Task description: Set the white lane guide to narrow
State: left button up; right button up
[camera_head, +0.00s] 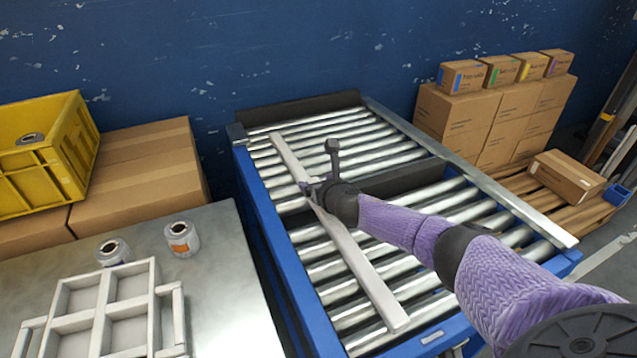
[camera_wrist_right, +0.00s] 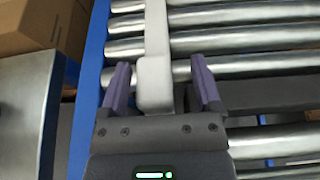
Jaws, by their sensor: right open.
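The white lane guide (camera_head: 374,281) is a long pale bar lying slantwise over the conveyor rollers, its far end to the left and its near end to the right. My right gripper (camera_head: 308,190) is over the middle of the bar. In the right wrist view the open purple fingers (camera_wrist_right: 160,85) stand on either side of a pale block-like part of the guide (camera_wrist_right: 155,80), with a gap on both sides. The lower end of that part is partly hidden by the gripper body. My left gripper is not in view.
The roller conveyor has a blue frame (camera_head: 262,218) and a dark crosswise gap near its middle. At left, a grey table (camera_head: 228,265) bears a white divided tray (camera_head: 104,309) and two small cans. Boxes (camera_head: 455,112) on a pallet stand at right; a blue wall is behind.

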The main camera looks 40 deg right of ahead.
jog(key=shift+s+a+r, duration=0.1)
jog(key=shift+s+r, duration=0.1)
jog(key=p+v, duration=0.6)
jog(key=v, duration=0.3)
jog(key=shift+p, duration=0.35)
jog(key=shift+s, duration=0.25)
jog(key=shift+f, duration=0.1)
